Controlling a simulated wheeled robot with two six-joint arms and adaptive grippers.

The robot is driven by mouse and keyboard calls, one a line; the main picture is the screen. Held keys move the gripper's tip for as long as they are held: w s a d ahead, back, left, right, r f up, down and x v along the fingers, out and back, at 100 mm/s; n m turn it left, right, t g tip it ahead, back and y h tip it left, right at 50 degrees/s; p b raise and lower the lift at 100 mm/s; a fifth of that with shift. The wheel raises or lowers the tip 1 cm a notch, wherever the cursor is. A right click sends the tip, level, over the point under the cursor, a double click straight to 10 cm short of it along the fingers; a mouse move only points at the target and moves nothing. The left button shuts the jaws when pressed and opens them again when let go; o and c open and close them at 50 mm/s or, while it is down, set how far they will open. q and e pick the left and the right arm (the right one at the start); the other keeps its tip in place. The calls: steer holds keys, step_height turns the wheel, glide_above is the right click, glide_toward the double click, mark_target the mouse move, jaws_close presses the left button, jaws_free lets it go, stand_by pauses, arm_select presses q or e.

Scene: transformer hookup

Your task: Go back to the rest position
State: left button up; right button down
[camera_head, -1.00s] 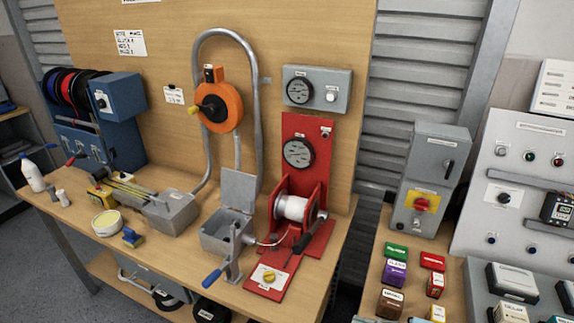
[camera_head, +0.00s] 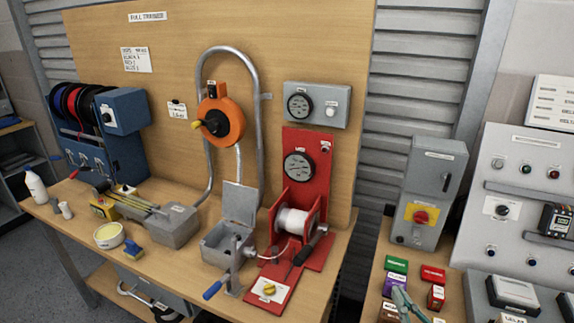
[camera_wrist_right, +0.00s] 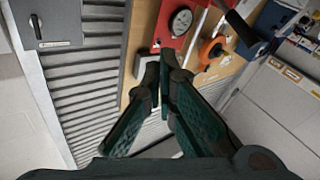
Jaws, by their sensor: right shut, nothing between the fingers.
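My right gripper (camera_head: 400,298) shows at the bottom edge of the head view, in front of the small coloured blocks on the right bench. In the right wrist view my right gripper (camera_wrist_right: 161,66) has its dark green fingers converging at the tips, shut with nothing between them. The wrist view is tilted and shows the red winch panel (camera_wrist_right: 181,22) and a grey cabinet (camera_wrist_right: 48,25) beyond the fingers. My left gripper is in neither view.
A grey switch cabinet (camera_head: 434,180) stands on the right bench. A gap separates the benches.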

steer(key=s+d+f+m+g+h, duration=0.6)
steer(key=s+f+g+h, duration=0.2)
steer(key=s+f, duration=0.15)
steer(key=s+a+f+n+g+y, duration=0.1)
steer(key=s+a+f+g, duration=0.2)
steer(key=s, duration=0.4)
steer(key=s+a+f+g+y, duration=0.1)
steer(key=s+a+f+g, duration=0.2)
steer(key=s, duration=0.4)
steer(key=s+d+f+g, duration=0.1)
steer(key=s+f, duration=0.1)
steer(key=f, duration=0.9)
steer(key=s+d+f+g, duration=0.1)
steer(key=s+f+g, duration=0.1)
steer(key=f, duration=0.9)
steer(key=s+f, duration=0.9)
steer(key=s, duration=0.3)
steer(key=shift+d+f+g+y, duration=0.3)
steer(key=shift+d+f, duration=0.05)
steer(key=shift+s, duration=0.1)
